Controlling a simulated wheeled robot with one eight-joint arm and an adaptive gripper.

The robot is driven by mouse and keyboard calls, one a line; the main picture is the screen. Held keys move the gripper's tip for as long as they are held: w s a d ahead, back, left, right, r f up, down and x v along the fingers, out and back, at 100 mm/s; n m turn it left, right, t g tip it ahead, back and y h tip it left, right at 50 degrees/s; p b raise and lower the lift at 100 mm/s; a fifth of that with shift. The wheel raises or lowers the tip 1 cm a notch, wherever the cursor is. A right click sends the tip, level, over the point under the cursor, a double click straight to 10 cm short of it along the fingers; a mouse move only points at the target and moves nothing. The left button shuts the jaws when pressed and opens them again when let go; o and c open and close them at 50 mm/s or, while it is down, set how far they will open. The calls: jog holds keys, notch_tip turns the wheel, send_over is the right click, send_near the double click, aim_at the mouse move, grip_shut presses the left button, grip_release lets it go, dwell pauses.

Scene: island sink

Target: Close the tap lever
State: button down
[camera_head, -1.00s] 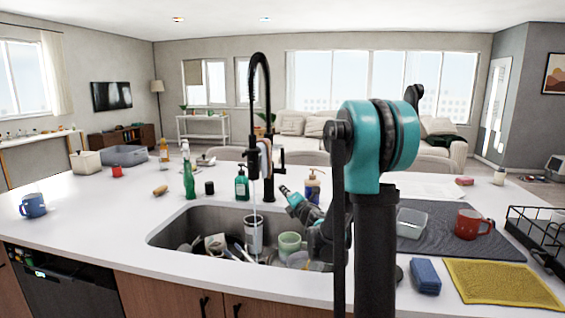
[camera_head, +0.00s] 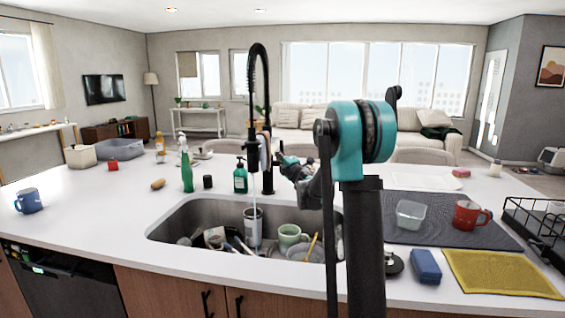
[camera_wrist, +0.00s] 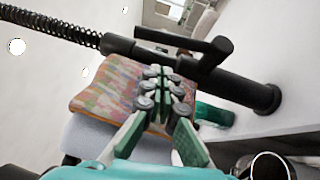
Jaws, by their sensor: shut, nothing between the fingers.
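The black tap (camera_head: 258,80) stands behind the sink, with a tall spring neck. A stream of water (camera_head: 254,198) falls from its spout into the sink. In the wrist view the tap body (camera_wrist: 245,88) runs diagonally across the upper right. Its lever (camera_wrist: 180,40) is a dark bar alongside the body, beyond my fingertips. My gripper (camera_wrist: 159,72) is shut and empty, its fingers together just below the tap body in the picture. Contact cannot be told. In the head view my gripper (camera_head: 281,156) is right beside the tap's upright, at about the lever's height.
The sink (camera_head: 170,228) holds a steel cup, a green mug (camera_head: 289,236) and other dishes. A teal soap bottle (camera_head: 240,178) stands left of the tap. A green spray bottle (camera_head: 186,170) is farther left. A red mug (camera_head: 466,215) and clear box stand on a dark mat.

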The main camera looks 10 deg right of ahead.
aim_at(282, 148)
jog(key=shift+w+d+r, duration=0.15)
jog(key=shift+w+d, duration=0.25)
jog(key=shift+w, duration=0.25)
jog(key=shift+w+d+r, duration=0.1)
jog(key=shift+w+d, duration=0.3)
jog(key=shift+w, duration=0.2)
jog(key=shift+w+d+r, duration=0.15)
jog(key=shift+w+d, duration=0.05)
jog(key=shift+w, duration=0.2)
jog(key=shift+w+d+r, duration=0.15)
jog(key=shift+w, duration=0.2)
jog(key=shift+w+r, duration=0.15)
jog(key=shift+w, duration=0.05)
